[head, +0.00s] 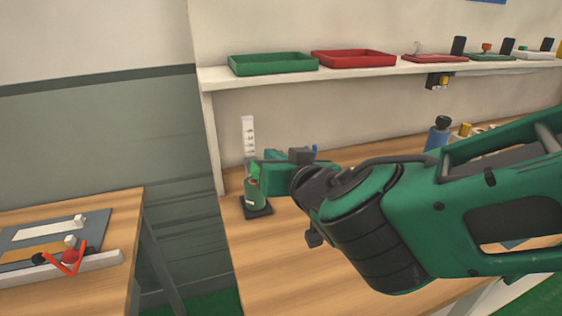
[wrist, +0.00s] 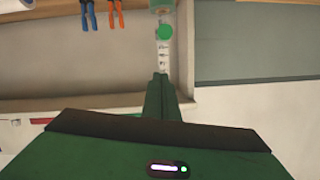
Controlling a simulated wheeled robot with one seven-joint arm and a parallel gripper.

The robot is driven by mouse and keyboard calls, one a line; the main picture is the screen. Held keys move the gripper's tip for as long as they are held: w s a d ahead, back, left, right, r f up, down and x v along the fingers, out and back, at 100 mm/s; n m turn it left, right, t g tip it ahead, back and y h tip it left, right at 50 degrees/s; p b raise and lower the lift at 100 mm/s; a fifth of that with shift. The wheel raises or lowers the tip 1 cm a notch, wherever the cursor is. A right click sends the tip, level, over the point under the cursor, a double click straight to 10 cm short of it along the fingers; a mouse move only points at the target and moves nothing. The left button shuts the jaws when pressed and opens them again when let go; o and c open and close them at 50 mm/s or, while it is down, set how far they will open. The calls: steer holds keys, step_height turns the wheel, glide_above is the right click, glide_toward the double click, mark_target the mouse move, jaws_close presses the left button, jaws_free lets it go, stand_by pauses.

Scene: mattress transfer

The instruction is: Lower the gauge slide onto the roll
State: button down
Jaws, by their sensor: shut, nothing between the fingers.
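A white upright scale (head: 248,135) with dark marks stands at the far left of the workbench, on a black base (head: 257,209). The green gauge slide (head: 254,172) sits low on it, just above a pale green roll (head: 256,194). My gripper (head: 262,168) is beside the slide, its fingers together and empty; I cannot tell in the head view whether they touch it. In the wrist view the scale (wrist: 163,58), the round green slide (wrist: 165,32) and part of the roll (wrist: 160,6) line up beyond my shut fingertips (wrist: 160,76).
A shelf (head: 390,68) above the bench holds a green tray (head: 273,64), a red tray (head: 353,58) and smaller items. A blue bottle (head: 437,136) stands behind my arm. A side table (head: 110,235) is at left. The wrist view shows blue (wrist: 88,16) and orange handles (wrist: 116,14).

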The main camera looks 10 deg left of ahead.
steer(key=w+a+f, duration=0.4)
steer(key=f, duration=0.1)
steer(key=shift+w+f, duration=0.2)
steer(key=shift+w, duration=0.1)
